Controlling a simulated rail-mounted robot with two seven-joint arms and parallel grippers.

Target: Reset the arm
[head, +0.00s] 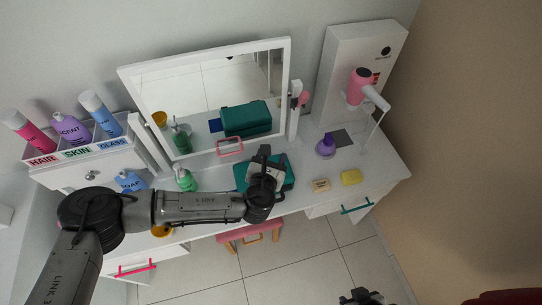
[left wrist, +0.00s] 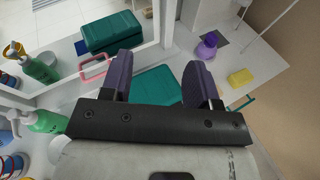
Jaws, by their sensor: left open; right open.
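My left arm reaches in from the left across the white dressing table. Its gripper (head: 264,158) is over the teal case (head: 287,180) on the tabletop. In the left wrist view, the two dark fingers of my left gripper (left wrist: 161,82) stand apart with nothing between them, and the teal case (left wrist: 157,92) shows beyond them. The gripper and wrist hide part of the case in the head view. My right gripper (head: 361,297) shows only partly at the bottom edge of the head view, over the floor and away from the table.
The mirror (head: 205,95) stands behind the case. A green pump bottle (head: 186,180) is left of it. A purple bottle (head: 326,146), a yellow block (head: 351,177) and a pink hair dryer (head: 360,87) on a stand are right. A pink stool (head: 250,235) is below.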

